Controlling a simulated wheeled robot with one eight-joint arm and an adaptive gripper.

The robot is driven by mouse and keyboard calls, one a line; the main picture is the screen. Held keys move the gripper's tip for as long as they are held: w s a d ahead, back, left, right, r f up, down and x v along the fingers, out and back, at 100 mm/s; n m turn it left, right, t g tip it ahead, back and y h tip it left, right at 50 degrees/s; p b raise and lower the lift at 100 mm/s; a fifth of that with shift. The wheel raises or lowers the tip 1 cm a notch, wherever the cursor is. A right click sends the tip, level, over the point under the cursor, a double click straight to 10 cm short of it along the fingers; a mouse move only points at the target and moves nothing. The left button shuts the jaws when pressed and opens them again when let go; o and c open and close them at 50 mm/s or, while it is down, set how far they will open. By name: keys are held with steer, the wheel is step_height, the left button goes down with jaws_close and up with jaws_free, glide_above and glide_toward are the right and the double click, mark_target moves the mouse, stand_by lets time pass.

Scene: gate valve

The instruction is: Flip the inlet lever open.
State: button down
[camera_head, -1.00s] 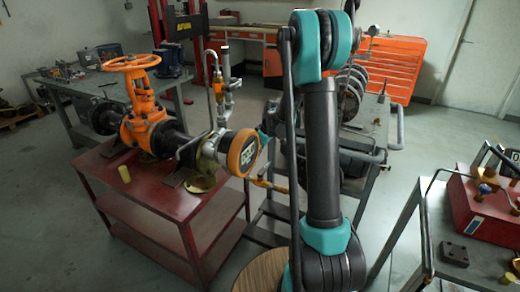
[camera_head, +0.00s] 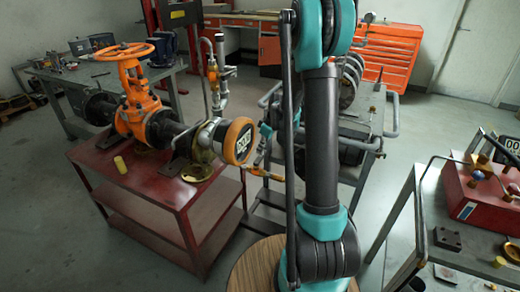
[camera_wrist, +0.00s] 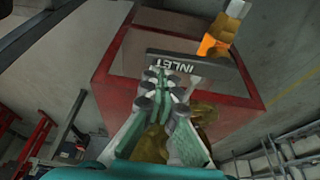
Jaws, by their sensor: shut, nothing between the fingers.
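A dark flat bar marked INLET (camera_wrist: 190,68) lies across the wrist view just beyond my fingertips. I cannot tell whether it is the lever itself or a label plate. My gripper (camera_wrist: 163,82) is shut and empty, its tips close to the bar's lower edge; contact cannot be told. A brass part (camera_wrist: 150,145) shows beneath and between the fingers. An orange and brass fitting (camera_wrist: 220,38) stands beyond the bar's right end.
The orange gate valve (camera_head: 137,95) with its handwheel and pipe stands on a red table (camera_head: 120,178). An orange-rimmed gauge (camera_head: 238,141) faces my arm. A grey cart (camera_head: 378,232) with a red box (camera_head: 482,195) stands at right. Open floor lies at the front left.

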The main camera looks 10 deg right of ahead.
steer(key=shift+s+d+m, duration=0.1)
steer(key=shift+d+m, duration=0.05)
steer(key=shift+m, duration=0.15)
steer(key=m, duration=0.1)
steer(key=s+d+m+t, duration=0.1)
steer(key=m, duration=0.1)
steer(key=shift+d+h, duration=0.25)
steer(key=shift+h, duration=0.15)
steer(key=s+d+m+h, duration=0.2)
steer(key=s+m, duration=0.4)
steer(key=m, duration=0.5)
steer(key=shift+s+d+h, duration=0.15)
steer(key=shift+h, duration=0.65)
steer(key=shift+w+a, duration=0.3)
steer(key=shift+a, duration=0.45)
